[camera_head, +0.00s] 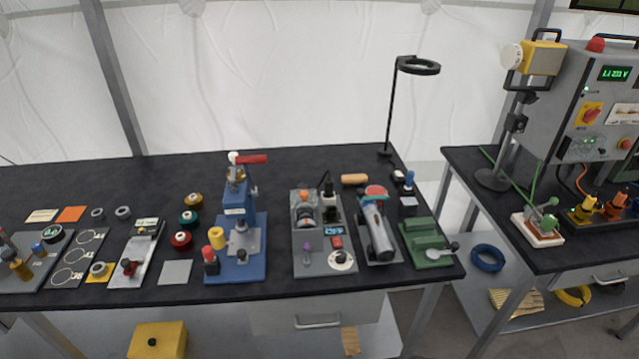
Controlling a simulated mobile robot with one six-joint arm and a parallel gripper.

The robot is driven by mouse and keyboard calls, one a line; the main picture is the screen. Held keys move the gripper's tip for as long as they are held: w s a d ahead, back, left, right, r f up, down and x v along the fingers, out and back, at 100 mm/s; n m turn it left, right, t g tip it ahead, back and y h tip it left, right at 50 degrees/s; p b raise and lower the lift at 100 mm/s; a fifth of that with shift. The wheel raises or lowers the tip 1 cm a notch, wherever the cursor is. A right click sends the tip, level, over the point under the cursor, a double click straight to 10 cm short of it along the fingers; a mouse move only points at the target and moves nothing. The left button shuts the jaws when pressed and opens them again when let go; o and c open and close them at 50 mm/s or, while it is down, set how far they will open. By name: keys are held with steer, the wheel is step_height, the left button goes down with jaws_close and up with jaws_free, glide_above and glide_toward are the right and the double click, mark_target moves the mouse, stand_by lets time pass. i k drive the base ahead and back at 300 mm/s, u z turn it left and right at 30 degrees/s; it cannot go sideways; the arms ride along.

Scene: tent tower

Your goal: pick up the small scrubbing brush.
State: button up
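I cannot pick out the small scrubbing brush for certain. A small tan, rounded block (354,180) lies near the back edge of the black workbench (330,160), right of centre. It may be the brush, but bristles are too small to make out. A small dark-and-white item (399,175) lies to its right, also too small to name. My gripper is not in this view.
A blue press (238,245), a grey instrument station (310,262), a silver cylindrical tool (377,228) and a green block (428,240) crowd the bench. A black lamp (389,110) stands at the back. A gap separates the right-hand bench (470,165).

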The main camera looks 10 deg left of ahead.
mark_target(358, 178)
steer(key=z, duration=0.1)
steer(key=k, duration=0.2)
steer(key=u, duration=2.4)
steer(key=k, duration=0.65)
steer(key=z, duration=0.3)
steer(key=i, duration=1.65)
steer(key=u, duration=0.25)
